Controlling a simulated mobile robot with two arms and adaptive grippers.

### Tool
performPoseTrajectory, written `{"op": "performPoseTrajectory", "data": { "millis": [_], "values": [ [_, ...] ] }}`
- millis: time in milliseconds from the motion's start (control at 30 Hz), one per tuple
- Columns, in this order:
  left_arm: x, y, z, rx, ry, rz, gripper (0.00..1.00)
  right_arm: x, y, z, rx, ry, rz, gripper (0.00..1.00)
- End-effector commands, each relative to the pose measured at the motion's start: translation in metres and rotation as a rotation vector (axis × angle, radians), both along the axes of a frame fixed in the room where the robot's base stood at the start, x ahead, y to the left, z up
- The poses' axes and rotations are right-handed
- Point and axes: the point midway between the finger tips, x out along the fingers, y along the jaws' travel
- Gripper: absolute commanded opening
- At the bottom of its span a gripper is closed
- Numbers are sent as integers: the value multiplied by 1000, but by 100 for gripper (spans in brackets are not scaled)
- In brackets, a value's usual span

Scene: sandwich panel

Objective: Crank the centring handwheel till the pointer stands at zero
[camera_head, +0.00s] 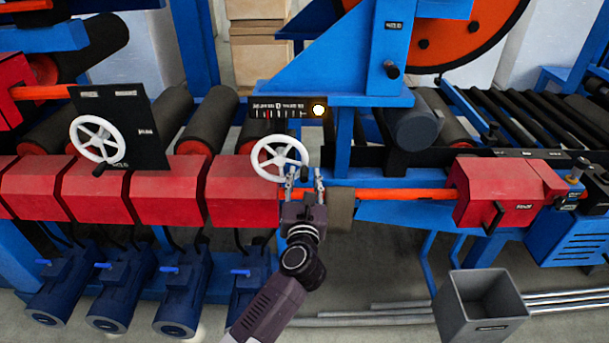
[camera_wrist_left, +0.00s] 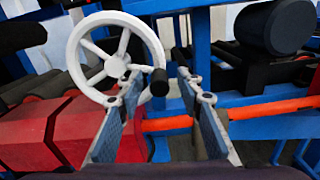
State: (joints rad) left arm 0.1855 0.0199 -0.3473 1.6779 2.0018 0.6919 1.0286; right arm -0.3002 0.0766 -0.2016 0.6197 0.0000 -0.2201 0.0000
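The centring handwheel (camera_head: 257,162) is a white spoked wheel below a dark scale plate (camera_head: 257,103). A thin red pointer (camera_head: 268,113) stands left of the middle of the scale; its figures are too small to read surely. In the left wrist view, the handwheel (camera_wrist_left: 76,55) fills the upper left, and its black crank knob (camera_wrist_left: 158,82) sticks out at the lower right of the rim. My left gripper (camera_head: 304,178) is open at the wheel's lower right. The knob appears between its fingers; I cannot tell whether they touch it. My right gripper is not in view.
Another white handwheel (camera_head: 97,139) sits on a black panel at the left. Red housings (camera_head: 165,192) lie left of my gripper, and an orange bar (camera_head: 400,195) runs right. A grey bin (camera_head: 482,306) stands on the floor.

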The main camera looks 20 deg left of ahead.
Motion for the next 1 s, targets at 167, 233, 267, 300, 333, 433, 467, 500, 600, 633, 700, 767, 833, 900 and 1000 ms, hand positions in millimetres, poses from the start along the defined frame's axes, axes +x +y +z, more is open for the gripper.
{"op": "performPoseTrajectory", "data": {
  "millis": [167, 233, 267, 300, 333, 433, 467, 500, 600, 633, 700, 767, 833, 900, 1000],
  "values": [
    [4, 2, 0, 0, 0, 0, 34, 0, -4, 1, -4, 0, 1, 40],
    [4, 1, 0, 0, 0, 0, 34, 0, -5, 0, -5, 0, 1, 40],
    [4, 2, 0, 0, 0, 0, 34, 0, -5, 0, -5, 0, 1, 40],
    [4, 1, 0, 0, 0, 0, 34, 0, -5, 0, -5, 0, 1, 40],
    [4, 2, 0, 1, 0, 0, 33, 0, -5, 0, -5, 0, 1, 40],
    [4, 1, 0, 1, 0, 0, 22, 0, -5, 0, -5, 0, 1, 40],
    [4, 1, 0, 1, 0, 0, 18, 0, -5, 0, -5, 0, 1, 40],
    [4, 1, 0, 1, 0, 0, 14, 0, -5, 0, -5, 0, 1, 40],
    [4, 1, 0, 1, 0, 0, 3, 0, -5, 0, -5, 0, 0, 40],
    [4, 1, 0, 1, 0, 0, 0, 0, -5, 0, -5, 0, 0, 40],
    [4, 1, 0, 1, 0, 0, 0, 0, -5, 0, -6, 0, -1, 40],
    [4, 1, 0, 1, 0, 1, 0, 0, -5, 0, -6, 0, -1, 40],
    [4, 1, 0, 1, 0, 1, 0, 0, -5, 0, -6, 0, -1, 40],
    [4, 1, 0, 1, 0, 1, 0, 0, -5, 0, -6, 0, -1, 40],
    [4, 1, -1, 4, 2, 1, 0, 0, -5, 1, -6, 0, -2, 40]
  ]
}}
